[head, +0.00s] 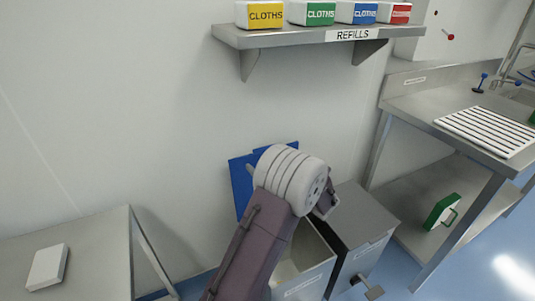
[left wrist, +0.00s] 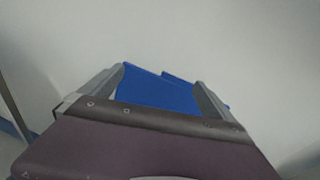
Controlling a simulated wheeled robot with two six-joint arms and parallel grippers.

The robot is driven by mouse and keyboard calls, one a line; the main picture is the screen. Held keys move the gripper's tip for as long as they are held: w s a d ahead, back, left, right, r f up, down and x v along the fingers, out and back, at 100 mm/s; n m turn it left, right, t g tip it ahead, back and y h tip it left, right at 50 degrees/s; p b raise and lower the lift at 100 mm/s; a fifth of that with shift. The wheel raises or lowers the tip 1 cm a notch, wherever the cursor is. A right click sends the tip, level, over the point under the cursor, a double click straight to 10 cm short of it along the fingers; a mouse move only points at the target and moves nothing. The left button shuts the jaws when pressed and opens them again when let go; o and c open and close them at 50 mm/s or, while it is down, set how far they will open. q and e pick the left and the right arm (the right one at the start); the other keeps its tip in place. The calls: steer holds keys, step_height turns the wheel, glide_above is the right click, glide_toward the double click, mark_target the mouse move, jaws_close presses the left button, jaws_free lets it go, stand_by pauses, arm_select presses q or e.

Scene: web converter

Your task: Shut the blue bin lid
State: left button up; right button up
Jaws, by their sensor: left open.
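The blue bin lid (head: 240,182) stands raised against the wall, partly hidden behind my left arm. The open-topped metal bin (head: 312,278) is below it, its mouth partly covered by the arm. In the left wrist view the blue lid (left wrist: 158,92) shows between and beyond the two fingers of my left gripper (left wrist: 161,76). This gripper is open, with nothing seen held in it. I cannot tell whether a finger touches the lid. In the head view my arm and wrist mostly hide the gripper. My right gripper is in neither view.
A second metal bin with a flat grey lid (head: 362,214) and a pedal (head: 374,292) stands right of the open bin. A wall shelf (head: 290,38) with cloth boxes is above. A steel table (head: 95,262) is at left, a steel bench (head: 425,112) at right.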

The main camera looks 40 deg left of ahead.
arm_select(q)
steer(key=w+f+m+t, duration=0.2)
steer(key=w+f+m, duration=0.1)
steer(key=w, duration=0.2)
steer(key=b+x, duration=0.2)
steer(key=x, duration=0.6)
steer(key=shift+w, duration=0.25)
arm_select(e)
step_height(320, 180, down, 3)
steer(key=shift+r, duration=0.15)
arm_select(q)
steer(key=shift+c, duration=0.3)
